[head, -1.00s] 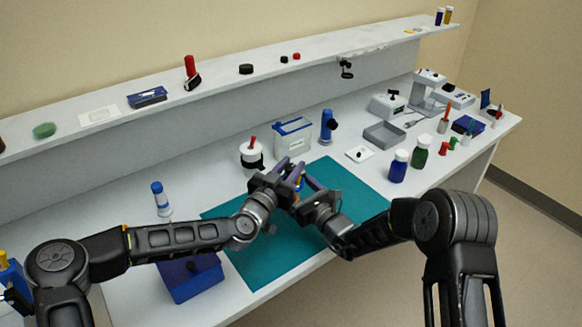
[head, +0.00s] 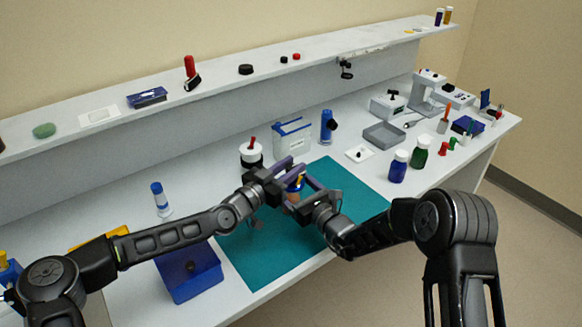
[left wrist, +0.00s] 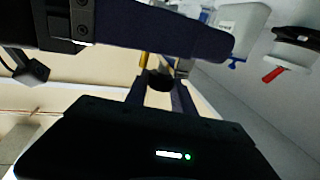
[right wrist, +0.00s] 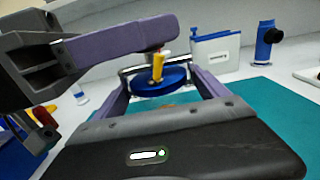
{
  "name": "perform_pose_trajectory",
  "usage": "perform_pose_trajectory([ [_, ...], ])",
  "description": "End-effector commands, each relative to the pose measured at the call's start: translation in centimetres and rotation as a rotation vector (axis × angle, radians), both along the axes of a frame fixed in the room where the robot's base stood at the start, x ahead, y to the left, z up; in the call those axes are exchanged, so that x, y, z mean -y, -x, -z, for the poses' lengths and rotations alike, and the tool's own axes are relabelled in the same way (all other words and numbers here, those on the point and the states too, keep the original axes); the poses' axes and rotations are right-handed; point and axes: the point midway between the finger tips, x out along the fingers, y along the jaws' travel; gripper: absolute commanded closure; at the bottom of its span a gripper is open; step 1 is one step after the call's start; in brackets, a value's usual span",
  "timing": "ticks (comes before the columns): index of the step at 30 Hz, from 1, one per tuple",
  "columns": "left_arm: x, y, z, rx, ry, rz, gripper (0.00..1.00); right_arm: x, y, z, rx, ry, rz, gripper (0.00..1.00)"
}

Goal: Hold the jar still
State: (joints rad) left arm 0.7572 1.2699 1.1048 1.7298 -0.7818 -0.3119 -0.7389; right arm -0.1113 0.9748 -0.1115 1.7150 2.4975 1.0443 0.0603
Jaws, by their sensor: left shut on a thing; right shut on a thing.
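The jar (head: 293,198) shows as a small brown body under a blue lid, above the teal mat. The blue lid (right wrist: 158,82) sits between the fingers of my right gripper (right wrist: 160,88), which is shut on the jar. A yellow piece (right wrist: 157,66) stands up from the lid. My left gripper (head: 285,168) reaches in from the left, and one of its purple fingers crosses over the lid in the right wrist view. In the left wrist view a small dark round piece (left wrist: 160,80) is between its fingers. Fingers hide much of the jar.
The teal mat (head: 262,268) is mostly bare. A blue bin (head: 188,275) stands left of it. A white jar (head: 251,157), a white box (head: 292,138) and a blue device (head: 327,126) stand behind. Bottles (head: 398,167) are at the right.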

Motion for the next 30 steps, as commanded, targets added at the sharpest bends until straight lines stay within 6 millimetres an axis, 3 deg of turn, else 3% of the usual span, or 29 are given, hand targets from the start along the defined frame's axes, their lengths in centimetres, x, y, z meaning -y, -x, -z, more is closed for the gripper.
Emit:
perform_pose_trajectory([
  [5, 1.2, 0.4, -0.2, -0.008, 0.012, 0.12, 1.0, -0.3, 0.2, 0.2, -0.005, 0.003, -0.006, 0.77],
  [13, 0.0, -0.3, 0.1, -0.012, -0.009, 0.262, 1.0, -0.6, 0.3, 0.2, -0.005, 0.005, -0.012, 0.77],
  [30, 0.1, -0.2, 0.9, -0.014, -0.016, 0.652, 1.0, -0.8, 0.4, 0.2, -0.002, 0.0, -0.015, 0.77],
])
